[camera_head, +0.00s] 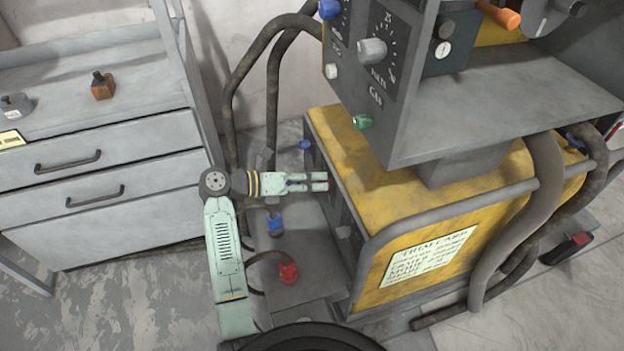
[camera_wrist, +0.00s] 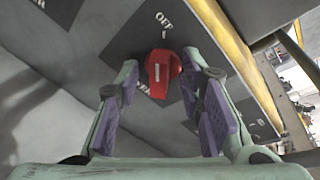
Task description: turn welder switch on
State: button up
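The yellow welder (camera_head: 375,185) stands at centre right in the head view, its front panel seen at a steep angle. In the wrist view a red rotary switch (camera_wrist: 160,72) sits on a dark plate with the letters "OFF" above it. More lettering at the lower left is partly covered. My gripper (camera_head: 325,181) reaches toward the welder's front panel from the left. In the wrist view my gripper (camera_wrist: 163,82) is open, with a purple-padded finger on each side of the switch. I cannot tell whether either finger touches it. The switch is mostly hidden in the head view.
A grey control box (camera_head: 440,115) with dials overhangs the welder. Grey pipe rails (camera_head: 440,214) and thick hoses (camera_head: 525,205) run around it. Blue (camera_head: 275,225) and red (camera_head: 288,272) cable plugs lie below my gripper. A grey drawer cabinet (camera_head: 110,215) stands at left.

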grip_shut()
dwell(0.4)
jog(key=shift+f+b, duration=0.2)
jog(key=shift+b, duration=0.4)
jog(key=m+t+b, duration=0.1)
jog(key=m+b, duration=0.1)
jog(key=b, duration=0.6)
jog(key=m+t+b, duration=0.1)
jog(key=m+b, duration=0.2)
jog(key=b, duration=0.5)
jog(key=s+m+t+b, duration=0.1)
jog(key=m+b, duration=0.2)
jog(key=b, duration=0.5)
jog(key=shift+d, duration=0.15)
jog(key=shift+r+t+b, duration=0.15)
jog(key=shift+t+b, duration=0.15)
jog(key=shift+b, duration=0.05)
grip_release()
